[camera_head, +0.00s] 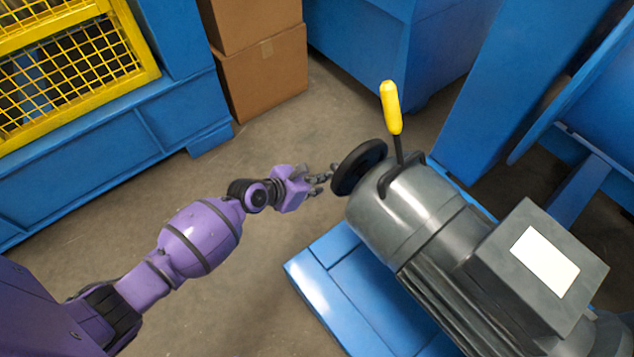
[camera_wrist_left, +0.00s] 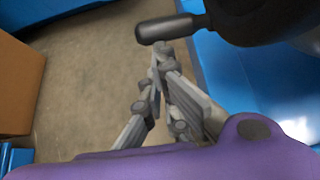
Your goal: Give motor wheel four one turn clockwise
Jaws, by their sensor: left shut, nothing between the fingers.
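The black motor wheel (camera_head: 358,167) is on the near left end of a grey motor (camera_head: 410,215) in the head view. In the left wrist view the dark wheel (camera_wrist_left: 265,18) fills the top right corner, and a dark rounded handle (camera_wrist_left: 168,28) sticks out from it to the left. My left gripper (camera_head: 326,178) is just left of the wheel and is shut and empty. In the left wrist view its fingertips (camera_wrist_left: 162,50) meet close by the handle; I cannot tell whether they touch it. My right gripper is in neither view.
A lever with a yellow grip (camera_head: 391,107) rises beside the wheel. The motor is on a blue base (camera_head: 345,280). Cardboard boxes (camera_head: 262,80) and a blue machine with a yellow mesh guard (camera_head: 70,75) stand behind. Grey floor is clear around my left arm.

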